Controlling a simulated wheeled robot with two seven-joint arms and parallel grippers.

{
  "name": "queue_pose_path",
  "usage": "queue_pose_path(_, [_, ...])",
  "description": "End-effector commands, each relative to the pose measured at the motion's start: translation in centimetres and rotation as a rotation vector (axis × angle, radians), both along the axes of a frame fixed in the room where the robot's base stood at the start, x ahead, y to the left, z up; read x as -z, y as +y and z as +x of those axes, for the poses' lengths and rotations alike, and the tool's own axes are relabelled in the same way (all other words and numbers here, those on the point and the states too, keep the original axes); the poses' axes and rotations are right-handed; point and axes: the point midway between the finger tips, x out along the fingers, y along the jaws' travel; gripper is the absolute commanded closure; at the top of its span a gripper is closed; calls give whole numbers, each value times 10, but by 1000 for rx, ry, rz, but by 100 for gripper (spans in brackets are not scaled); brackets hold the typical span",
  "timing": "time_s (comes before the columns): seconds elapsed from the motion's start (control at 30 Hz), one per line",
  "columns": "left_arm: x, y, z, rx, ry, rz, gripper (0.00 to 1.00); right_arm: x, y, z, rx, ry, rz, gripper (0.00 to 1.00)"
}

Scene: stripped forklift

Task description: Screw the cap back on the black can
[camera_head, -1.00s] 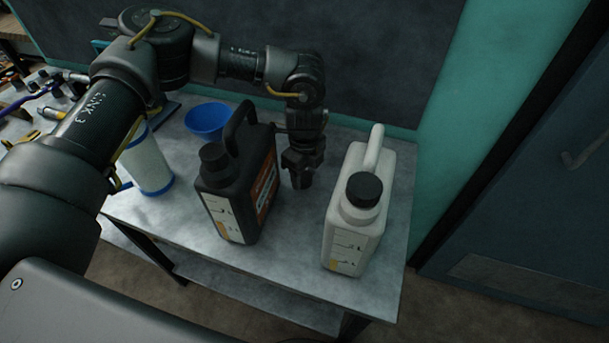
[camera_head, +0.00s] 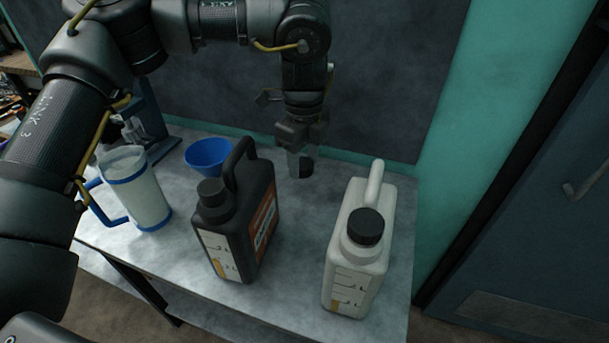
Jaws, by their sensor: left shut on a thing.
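The black can (camera_head: 250,222) stands upright on the metal table, with its handle at the back and a dark round top (camera_head: 211,193) at the front; I cannot tell whether that is a bare neck or a lid. My left gripper (camera_head: 301,158) is behind and to the right of the can, pointing down. It is shut on a small dark round piece, which looks like the cap (camera_head: 304,168), at its fingertips. The gripper and cap are apart from the can and seem to be above the table. My right gripper is not in view.
A white can (camera_head: 357,253) with a black lid stands at the right of the table (camera_head: 288,262). A blue funnel (camera_head: 207,154) and a clear jug with blue trim (camera_head: 138,190) stand at the left. A dark panel (camera_head: 390,70) rises behind.

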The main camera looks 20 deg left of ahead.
Motion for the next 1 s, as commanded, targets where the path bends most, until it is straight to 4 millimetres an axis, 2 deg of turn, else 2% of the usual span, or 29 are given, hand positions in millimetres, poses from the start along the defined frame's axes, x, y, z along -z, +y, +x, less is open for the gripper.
queue_pose_path(0.2, [-16,0,0,0,0,0,74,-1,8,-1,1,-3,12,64])
queue_pose_path(0.6, [-17,0,0,0,1,0,74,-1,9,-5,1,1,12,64])
queue_pose_path(0.83, [-40,0,0,0,0,-1,74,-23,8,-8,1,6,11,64])
queue_pose_path(1.0, [-37,0,0,0,1,-1,74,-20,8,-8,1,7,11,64])
